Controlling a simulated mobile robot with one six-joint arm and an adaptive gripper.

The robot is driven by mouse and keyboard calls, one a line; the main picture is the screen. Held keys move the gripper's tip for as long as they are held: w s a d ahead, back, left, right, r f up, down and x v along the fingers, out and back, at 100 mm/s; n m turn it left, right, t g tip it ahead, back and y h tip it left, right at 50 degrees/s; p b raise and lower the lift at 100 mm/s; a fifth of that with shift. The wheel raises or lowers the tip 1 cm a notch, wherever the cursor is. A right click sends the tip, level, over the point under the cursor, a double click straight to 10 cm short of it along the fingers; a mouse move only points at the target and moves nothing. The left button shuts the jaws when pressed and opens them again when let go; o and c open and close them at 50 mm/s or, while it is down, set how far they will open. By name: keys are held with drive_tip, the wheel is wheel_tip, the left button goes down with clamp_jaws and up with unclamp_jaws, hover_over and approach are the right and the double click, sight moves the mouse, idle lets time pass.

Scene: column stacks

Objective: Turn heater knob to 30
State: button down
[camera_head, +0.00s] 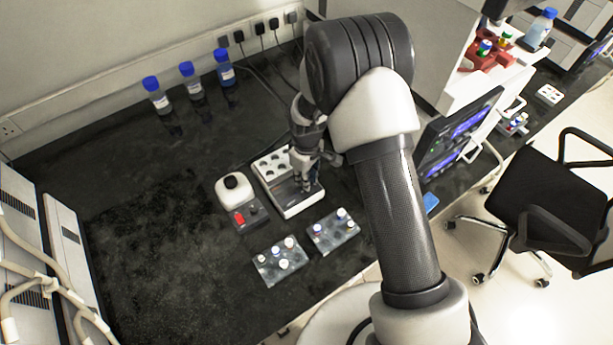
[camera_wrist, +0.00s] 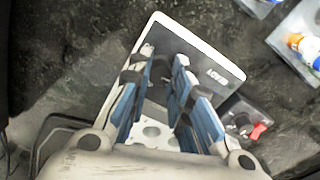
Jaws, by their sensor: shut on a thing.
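The heater (camera_head: 292,211) is a white block heater on the dark bench, with round wells at its back and a dark front panel; it also shows in the wrist view (camera_wrist: 205,45). My gripper (camera_head: 309,186) reaches down over the front panel. In the wrist view my gripper's two blue-padded fingers (camera_wrist: 161,65) stand on either side of a small dark knob (camera_wrist: 160,68) on the panel and are shut on it. The knob is mostly hidden by the fingers. No dial number or reading is legible.
Two vial racks (camera_head: 282,264) (camera_head: 335,232) stand in front. Blue-capped bottles (camera_head: 190,85) stand at the back. The bench's left part is clear.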

drive_tip(key=m, duration=0.6)
drive_tip(key=shift+m, duration=0.4)
idle(0.3)
drive_tip(key=c, duration=1.4)
unclamp_jaws()
drive_tip(key=shift+c, duration=0.2)
wheel_tip(320, 180, up, 12)
drive_tip(key=shift+r, duration=0.1)
